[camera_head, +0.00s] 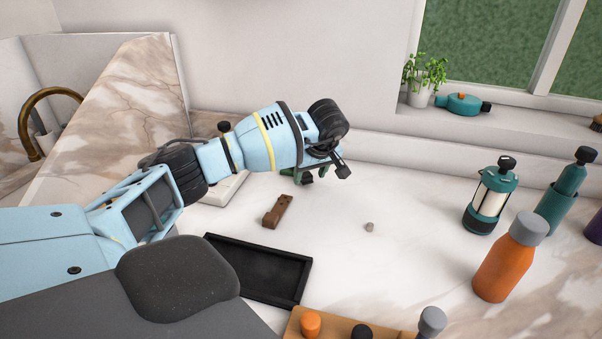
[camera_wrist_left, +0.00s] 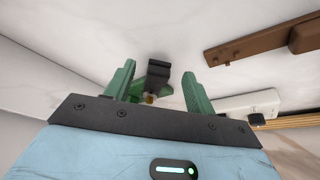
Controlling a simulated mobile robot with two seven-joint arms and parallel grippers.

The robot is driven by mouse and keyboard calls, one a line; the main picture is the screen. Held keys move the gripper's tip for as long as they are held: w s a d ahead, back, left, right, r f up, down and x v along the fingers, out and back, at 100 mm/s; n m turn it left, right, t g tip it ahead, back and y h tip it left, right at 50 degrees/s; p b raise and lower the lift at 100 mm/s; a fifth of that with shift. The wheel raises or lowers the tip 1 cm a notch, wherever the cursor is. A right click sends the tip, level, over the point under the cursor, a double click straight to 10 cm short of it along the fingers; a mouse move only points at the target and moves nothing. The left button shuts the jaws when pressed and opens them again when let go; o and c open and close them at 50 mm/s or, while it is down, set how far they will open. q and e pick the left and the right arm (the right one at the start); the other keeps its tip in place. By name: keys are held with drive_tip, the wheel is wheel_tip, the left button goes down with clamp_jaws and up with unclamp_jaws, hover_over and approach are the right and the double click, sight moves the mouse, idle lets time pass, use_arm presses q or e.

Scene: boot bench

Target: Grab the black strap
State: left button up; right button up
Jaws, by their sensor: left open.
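The black strap (camera_wrist_left: 157,77) shows in the left wrist view as a short dark piece with a small brass-coloured end. It lies between the two green fingers of my left gripper (camera_wrist_left: 159,69), with a gap on either side. The fingers are apart and do not visibly close on it. In the head view my left gripper (camera_head: 298,184) hangs low over the white counter, and its wrist hides most of the fingers. A small dark patch beside the fingers there may be the strap; I cannot tell. My right gripper is not in view.
A brown piece (camera_head: 278,211) lies close to the left gripper. A black tray (camera_head: 262,269) sits nearer, with a wooden board (camera_head: 345,326) below it. An orange bottle (camera_head: 509,260) and a teal lantern (camera_head: 490,201) stand right. The middle counter is clear except for a small pebble (camera_head: 369,227).

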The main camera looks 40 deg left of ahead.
use_arm(q)
drive_tip(key=shift+w+a+f, duration=0.1)
drive_tip(key=shift+a+f, duration=0.1)
drive_tip(key=shift+f, duration=0.45)
drive_tip(key=shift+c, duration=0.4)
drive_tip(key=c, duration=1.1)
drive_tip(key=shift+o, duration=0.2)
drive_tip(key=shift+r, duration=0.15)
drive_tip(key=shift+r, duration=0.45)
drive_tip(key=shift+d+r, duration=0.1)
drive_tip(key=shift+r, duration=0.05)
drive_tip(key=s+d, duration=0.2)
drive_tip(key=d, duration=0.3)
drive_tip(key=s+d, duration=0.2)
drive_tip(key=d, duration=0.4)
drive_tip(key=s+d, duration=0.2)
drive_tip(key=d, duration=0.3)
drive_tip(key=shift+s+d+b, duration=0.3)
drive_tip(key=shift+b, duration=0.1)
